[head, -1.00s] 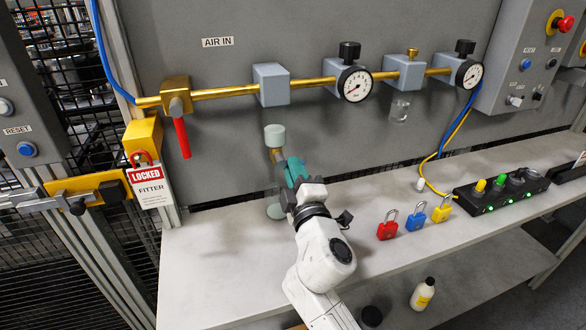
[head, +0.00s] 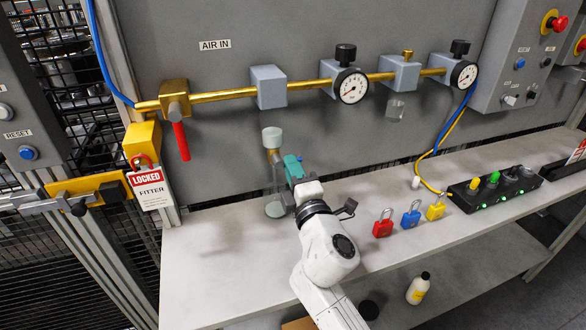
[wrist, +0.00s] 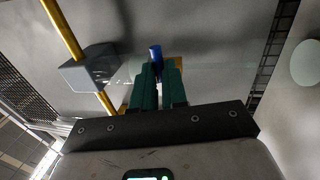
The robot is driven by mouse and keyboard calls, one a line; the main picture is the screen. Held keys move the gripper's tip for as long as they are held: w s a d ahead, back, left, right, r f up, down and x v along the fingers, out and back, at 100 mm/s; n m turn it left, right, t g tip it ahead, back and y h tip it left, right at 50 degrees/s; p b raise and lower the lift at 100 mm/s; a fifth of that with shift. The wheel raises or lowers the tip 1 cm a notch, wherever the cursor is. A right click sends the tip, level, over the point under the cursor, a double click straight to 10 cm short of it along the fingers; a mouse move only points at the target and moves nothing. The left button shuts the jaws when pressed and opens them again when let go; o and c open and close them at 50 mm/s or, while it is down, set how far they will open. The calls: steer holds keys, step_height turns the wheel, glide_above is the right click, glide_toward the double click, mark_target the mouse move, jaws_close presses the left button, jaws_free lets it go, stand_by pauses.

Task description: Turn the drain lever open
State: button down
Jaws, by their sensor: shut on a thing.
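A brass drain fitting (head: 274,157) hangs below a pale green piece (head: 272,138) under the first grey-blue block on the brass pipe. The drain lever is the small blue piece (wrist: 155,53) between the fingertips in the wrist view; in the head view my fingers mostly hide it. My gripper (head: 289,163), with green fingers, reaches up to the right side of the drain fitting. In the wrist view my gripper (wrist: 157,66) is shut on the blue lever. A clear container (head: 275,207) stands on the shelf below the drain.
Above are the red-handled valve (head: 181,141) and two gauges (head: 351,87). A red padlock (head: 383,223), a blue one (head: 411,215) and a yellow one (head: 436,211) stand right of my arm. The shelf (head: 205,270) is bare at left.

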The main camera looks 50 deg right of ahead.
steer(key=c, duration=1.2)
jaws_free()
steer(key=shift+w+a, duration=0.2)
steer(key=shift+a, duration=0.2)
steer(key=shift+o, duration=0.2)
steer(key=shift+d, duration=0.15)
steer(key=shift+s, duration=0.1)
steer(key=b+v, duration=0.4)
steer(key=v, duration=0.6)
steer(key=shift+s+a, duration=0.25)
steer(key=shift+s, duration=0.05)
steer(key=shift+w+f, duration=0.1)
steer(key=shift+c, duration=0.3)
